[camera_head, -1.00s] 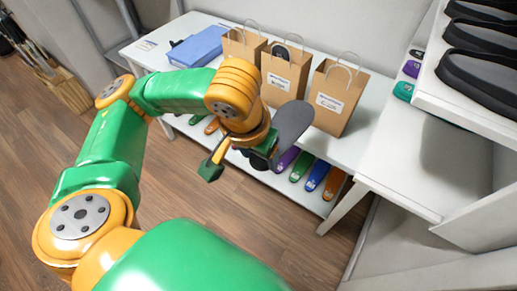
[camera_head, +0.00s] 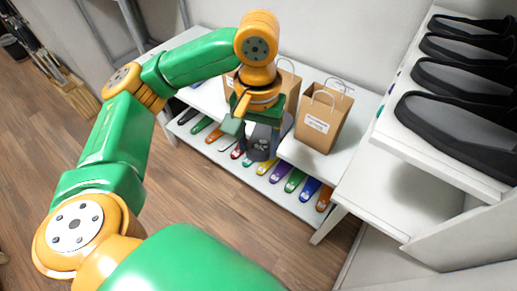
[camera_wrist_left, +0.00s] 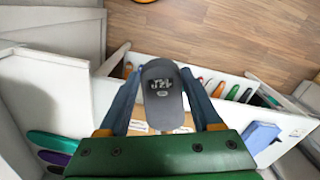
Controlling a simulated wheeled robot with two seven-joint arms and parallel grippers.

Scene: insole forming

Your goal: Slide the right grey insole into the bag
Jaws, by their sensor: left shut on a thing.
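My left gripper (camera_head: 262,138) is shut on a dark grey insole (camera_head: 263,151), which points downward in front of the white table. Brown paper bags stand on the table: the right bag (camera_head: 322,120) is upright with a white label and loop handles. The middle bag (camera_head: 291,85) and left bag (camera_head: 229,86) are partly hidden by my arm. The insole appears outside the bags. My right gripper is not in view.
Several coloured insoles, such as a blue one (camera_head: 310,189), lie on the table's lower shelf. Black shoes or soles (camera_head: 455,125) sit on a white shelf (camera_head: 440,158) at the right. A blue box (camera_wrist_left: 262,137) shows in the left wrist view.

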